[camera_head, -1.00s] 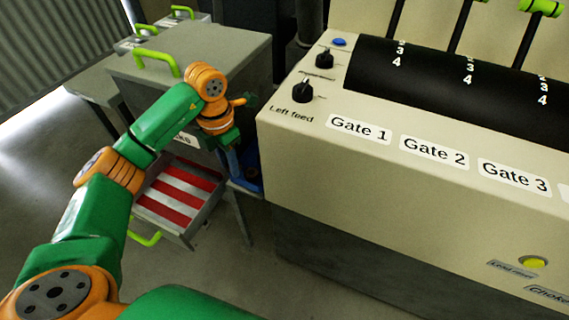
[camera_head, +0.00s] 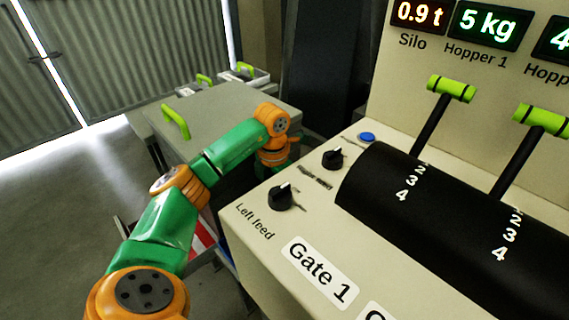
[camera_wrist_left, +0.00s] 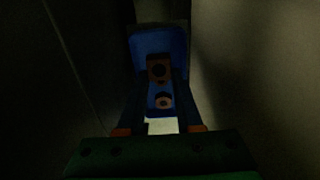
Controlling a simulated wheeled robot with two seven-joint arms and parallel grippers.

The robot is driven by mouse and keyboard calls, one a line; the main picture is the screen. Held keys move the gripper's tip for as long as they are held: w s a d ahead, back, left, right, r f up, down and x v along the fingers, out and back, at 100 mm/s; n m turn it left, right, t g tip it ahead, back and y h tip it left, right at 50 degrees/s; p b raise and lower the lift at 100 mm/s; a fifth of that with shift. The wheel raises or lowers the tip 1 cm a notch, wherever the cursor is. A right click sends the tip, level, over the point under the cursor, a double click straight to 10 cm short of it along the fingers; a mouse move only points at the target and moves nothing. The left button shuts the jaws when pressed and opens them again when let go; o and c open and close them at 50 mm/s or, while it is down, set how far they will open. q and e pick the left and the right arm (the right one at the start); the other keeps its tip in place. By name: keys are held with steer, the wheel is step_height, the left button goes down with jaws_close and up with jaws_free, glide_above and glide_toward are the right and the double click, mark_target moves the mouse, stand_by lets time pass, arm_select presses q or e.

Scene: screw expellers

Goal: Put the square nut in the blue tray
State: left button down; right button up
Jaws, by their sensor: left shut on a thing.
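My left gripper (camera_wrist_left: 160,86) shows dimly in the left wrist view, its fingers closing in on a brownish, roughly square piece with a dark hole, which looks like the square nut (camera_wrist_left: 158,67). The gripper is shut on it. Beyond and below it lies the blue tray (camera_wrist_left: 145,42). A small round piece with a hole (camera_wrist_left: 163,102) shows between the fingers, against the blue. The view is too dark to tell the nut's height above the tray. In the head view the machine hides my left gripper and the nut. My right gripper is not in view.
The cream machine (camera_head: 268,246) with knobs and gate levers stands close to the right of my left arm. A grey cabinet (camera_head: 230,105) with a green handle stands behind the arm. A red-and-white striped drawer (camera_head: 203,238) is partly hidden by the arm. Open floor lies left.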

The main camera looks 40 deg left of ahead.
arm_select(q)
steer(key=f, duration=0.6)
steer(key=f+b, duration=0.1)
steer(key=f, duration=0.2)
steer(key=shift+s+a+f, duration=0.25)
steer(key=shift+s, duration=0.15)
steer(key=c, duration=0.6)
jaws_free()
steer(key=shift+f, duration=0.1)
step_height(320, 180, up, 12)
steer(key=shift+r+p, duration=0.15)
steer(key=shift+p, duration=0.45)
